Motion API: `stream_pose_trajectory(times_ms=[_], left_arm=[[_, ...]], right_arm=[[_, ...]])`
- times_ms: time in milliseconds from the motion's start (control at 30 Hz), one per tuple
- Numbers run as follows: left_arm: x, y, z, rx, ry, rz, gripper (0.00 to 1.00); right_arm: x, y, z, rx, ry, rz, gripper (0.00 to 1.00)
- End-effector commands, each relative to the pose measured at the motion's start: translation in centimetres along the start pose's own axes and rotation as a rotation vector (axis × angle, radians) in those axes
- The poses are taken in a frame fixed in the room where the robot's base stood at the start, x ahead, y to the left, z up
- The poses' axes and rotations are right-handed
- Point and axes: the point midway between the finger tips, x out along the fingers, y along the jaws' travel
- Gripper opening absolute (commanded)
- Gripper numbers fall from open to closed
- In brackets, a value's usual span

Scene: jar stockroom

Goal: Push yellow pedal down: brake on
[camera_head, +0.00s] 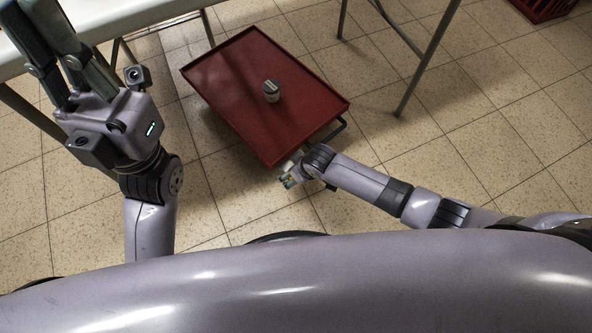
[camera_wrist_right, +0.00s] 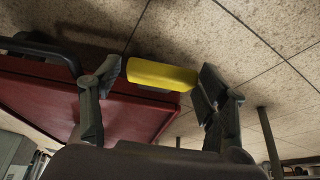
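The yellow pedal (camera_wrist_right: 162,74) shows in the right wrist view, between the two fingers of my right gripper (camera_wrist_right: 158,80). The fingers stand apart, one on each side of the pedal. I cannot tell whether they touch it. In the head view my right gripper (camera_head: 289,179) is low beside the near end of the red cart (camera_head: 225,90), and the pedal is not clearly visible there. A small jar with a grey lid (camera_head: 271,90) stands on the cart. My left gripper (camera_head: 62,45) is at the upper left over the table edge; its fingertips run out of the picture.
A pale table (camera_head: 110,15) crosses the upper left, with metal legs beneath. Another table's legs (camera_head: 428,60) stand right of the cart. A red crate (camera_head: 545,8) sits at the top right. The tiled floor at the right (camera_head: 500,110) is clear.

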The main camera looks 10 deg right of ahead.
Motion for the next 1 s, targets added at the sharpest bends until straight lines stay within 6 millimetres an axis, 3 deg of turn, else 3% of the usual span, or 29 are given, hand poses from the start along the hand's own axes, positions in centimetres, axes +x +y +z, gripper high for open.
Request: stream_pose_trajectory(times_ms=[900,1000], left_arm=[[0.00,0.02,-0.02,-0.001,0.001,0.000,0.00],[0.00,0.01,-0.02,-0.001,0.001,0.000,0.00]], right_arm=[[0.02,0.01,0.04,0.000,-0.001,0.000,0.04],[0.03,0.00,0.07,0.000,0.001,0.000,0.03]])
